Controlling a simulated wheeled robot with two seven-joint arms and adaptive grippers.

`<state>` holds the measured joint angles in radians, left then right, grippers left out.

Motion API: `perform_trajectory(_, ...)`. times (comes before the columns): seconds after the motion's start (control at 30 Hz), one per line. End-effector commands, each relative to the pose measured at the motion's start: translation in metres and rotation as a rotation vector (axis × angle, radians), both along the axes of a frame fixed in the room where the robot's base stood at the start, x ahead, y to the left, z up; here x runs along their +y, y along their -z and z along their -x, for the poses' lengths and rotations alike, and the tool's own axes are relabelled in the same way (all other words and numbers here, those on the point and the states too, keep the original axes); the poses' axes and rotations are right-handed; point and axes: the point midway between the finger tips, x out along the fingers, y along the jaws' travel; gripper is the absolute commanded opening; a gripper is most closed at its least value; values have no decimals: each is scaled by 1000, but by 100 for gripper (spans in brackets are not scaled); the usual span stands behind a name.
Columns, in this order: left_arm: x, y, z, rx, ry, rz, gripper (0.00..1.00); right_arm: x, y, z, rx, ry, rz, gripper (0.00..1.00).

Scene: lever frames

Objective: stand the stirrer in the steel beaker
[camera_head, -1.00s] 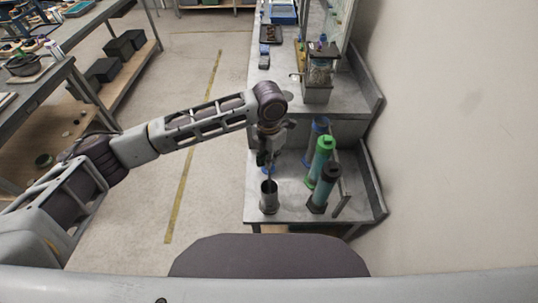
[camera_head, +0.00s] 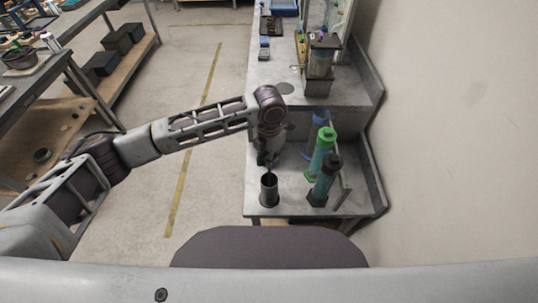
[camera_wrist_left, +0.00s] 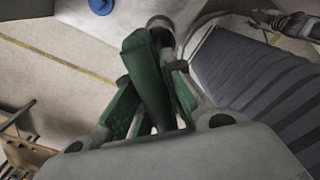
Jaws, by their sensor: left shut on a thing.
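The steel beaker (camera_head: 269,191) stands upright near the front left of the low bench in the head view. My left gripper (camera_head: 266,160) is just above and behind it, shut on the stirrer (camera_head: 270,172). The stirrer's thin shaft points down to the beaker's mouth; its lower end is too small to see clearly, so I cannot tell how deep it is. In the left wrist view a dark green handle (camera_wrist_left: 148,80) sits between the green-sided fingers, with a round metal rim beyond it. My right gripper is out of view.
A green-capped cylinder (camera_head: 320,152), a dark-capped cylinder (camera_head: 325,178) and a blue-topped one (camera_head: 321,117) stand right of the beaker. A raised shelf (camera_head: 285,88) holds a clear-sided device (camera_head: 320,65). A wall closes the right side.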

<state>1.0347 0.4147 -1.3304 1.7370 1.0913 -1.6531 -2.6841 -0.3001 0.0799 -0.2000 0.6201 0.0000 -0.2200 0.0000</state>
Motion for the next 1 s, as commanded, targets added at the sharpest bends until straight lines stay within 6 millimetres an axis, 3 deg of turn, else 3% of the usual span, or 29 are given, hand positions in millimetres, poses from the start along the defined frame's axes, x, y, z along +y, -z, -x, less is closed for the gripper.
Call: perform_trajectory(1.0,0,22,0,-1,0,0,0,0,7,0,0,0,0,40)
